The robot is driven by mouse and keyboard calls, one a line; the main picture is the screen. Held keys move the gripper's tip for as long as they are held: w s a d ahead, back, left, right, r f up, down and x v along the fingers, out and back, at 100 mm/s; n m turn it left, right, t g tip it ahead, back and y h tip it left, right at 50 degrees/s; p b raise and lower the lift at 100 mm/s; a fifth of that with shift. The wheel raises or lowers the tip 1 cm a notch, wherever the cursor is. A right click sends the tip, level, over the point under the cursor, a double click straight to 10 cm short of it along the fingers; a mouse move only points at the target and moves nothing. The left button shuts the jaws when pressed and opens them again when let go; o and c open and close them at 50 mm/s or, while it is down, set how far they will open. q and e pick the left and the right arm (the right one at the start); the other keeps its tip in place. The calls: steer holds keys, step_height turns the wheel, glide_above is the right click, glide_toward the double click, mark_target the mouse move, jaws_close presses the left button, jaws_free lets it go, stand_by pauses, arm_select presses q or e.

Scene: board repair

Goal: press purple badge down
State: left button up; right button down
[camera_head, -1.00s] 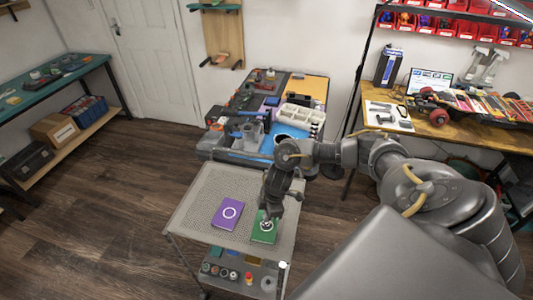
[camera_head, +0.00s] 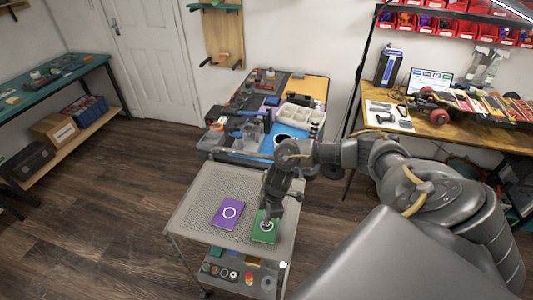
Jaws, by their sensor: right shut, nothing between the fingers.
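The purple badge (camera_head: 228,213) is a flat purple piece with a white ring, lying on the left part of the mesh cart top. A green badge (camera_head: 264,232) with a white mark lies to its right on the same top. My right gripper (camera_head: 268,220) points down over the far part of the green badge and partly hides it. It is shut and empty. I cannot tell whether its tips touch the green badge. It is to the right of the purple badge and apart from it. My left gripper is not in view.
The mesh cart top (camera_head: 203,190) is bare around the two badges. A lower shelf (camera_head: 237,284) holds several small round parts. A cluttered workbench (camera_head: 315,88) stands behind the cart, and a wooden bench (camera_head: 455,128) stands at the right.

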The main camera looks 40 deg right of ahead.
steer(key=shift+f+b, duration=0.35)
steer(key=shift+f, duration=0.4)
steer(key=shift+f, duration=0.15)
stand_by(0.5)
stand_by(0.4)
steer(key=a+p+v, duration=0.1)
steer(key=p+v, duration=0.6)
steer(key=p, duration=0.2)
steer(key=shift+w+a+r, duration=0.2)
steer(key=shift+w+r, duration=0.05)
steer(key=shift+r, duration=0.35)
